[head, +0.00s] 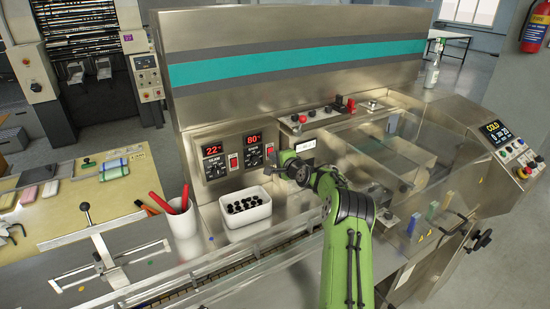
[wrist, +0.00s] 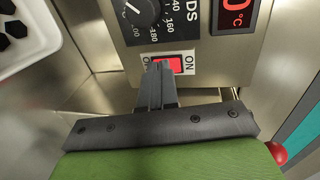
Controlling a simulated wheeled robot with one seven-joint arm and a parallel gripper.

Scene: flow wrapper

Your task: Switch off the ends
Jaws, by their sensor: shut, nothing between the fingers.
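The ends heater panel (head: 254,153) is the right one of two on the machine's front, with a red display reading 80 above a dial. In the wrist view, a label ending in "DS" shows by the dial (wrist: 140,10).
The left panel (head: 213,160) reads 22 and has its own red switch (head: 233,161). A white bin of black pieces (head: 245,222) stands below the panels. A white cup with red-handled tools (head: 181,220) stands left of it.

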